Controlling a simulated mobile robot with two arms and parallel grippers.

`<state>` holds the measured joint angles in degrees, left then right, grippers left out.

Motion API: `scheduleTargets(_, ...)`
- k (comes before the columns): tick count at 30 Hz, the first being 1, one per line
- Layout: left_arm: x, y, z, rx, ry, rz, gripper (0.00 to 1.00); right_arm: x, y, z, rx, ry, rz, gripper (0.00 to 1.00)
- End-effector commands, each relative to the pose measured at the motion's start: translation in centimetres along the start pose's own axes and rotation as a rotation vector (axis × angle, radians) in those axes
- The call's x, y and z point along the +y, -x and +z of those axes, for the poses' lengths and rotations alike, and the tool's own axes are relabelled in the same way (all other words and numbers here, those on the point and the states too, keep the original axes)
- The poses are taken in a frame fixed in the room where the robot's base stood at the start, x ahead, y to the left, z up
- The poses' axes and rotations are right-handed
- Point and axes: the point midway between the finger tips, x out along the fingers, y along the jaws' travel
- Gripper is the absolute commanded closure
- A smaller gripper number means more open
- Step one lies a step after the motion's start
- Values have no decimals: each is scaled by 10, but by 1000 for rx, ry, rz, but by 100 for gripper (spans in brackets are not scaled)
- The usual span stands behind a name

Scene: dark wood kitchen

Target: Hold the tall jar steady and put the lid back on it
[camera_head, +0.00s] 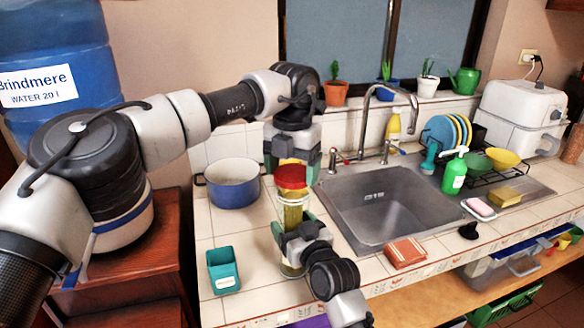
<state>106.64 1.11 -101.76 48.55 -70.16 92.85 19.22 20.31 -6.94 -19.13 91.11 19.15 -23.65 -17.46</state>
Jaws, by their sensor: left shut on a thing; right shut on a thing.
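The tall jar (293,216), clear with yellow contents, stands upright on the tiled counter left of the sink. My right gripper (290,236) is shut on its middle from the front, covering part of the jar. The red lid (291,178) is right above the jar's mouth. My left gripper (291,164) comes down from above and is shut on the lid. The lid looks roughly in line with the jar. I cannot tell whether it touches the rim or hovers just above it.
A blue pot (233,190) stands left of the jar, and a teal container (222,272) stands front left. The sink (385,212) and tap (386,105) are to the right. A folded orange cloth (405,252) lies at the counter's front edge.

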Motion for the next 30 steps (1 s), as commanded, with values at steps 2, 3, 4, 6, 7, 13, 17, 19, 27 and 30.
scheduleTargets(2,0,-1,0,0,0,0,42,0,0,0,0,1,0,71)
scheduleTargets(3,0,-2,0,0,0,0,42,0,0,0,0,1,0,71)
scheduleTargets(4,0,-3,0,1,0,0,42,0,0,0,0,1,0,71)
scheduleTargets(6,0,-7,0,1,0,-1,42,0,0,0,0,1,0,71)
scheduleTargets(7,0,-9,0,1,0,-2,42,0,0,0,0,1,0,71)
scheduleTargets(13,0,-18,0,0,0,-2,42,0,0,0,0,1,0,71)
scheduleTargets(17,0,-18,0,-1,1,-1,42,0,0,0,0,1,1,71)
scheduleTargets(19,0,-18,0,-1,0,-1,42,0,0,0,0,1,1,71)
scheduleTargets(27,0,-18,0,-1,0,-1,42,0,0,0,0,2,1,71)
scheduleTargets(30,0,-19,0,0,0,-1,42,0,0,0,0,2,1,71)
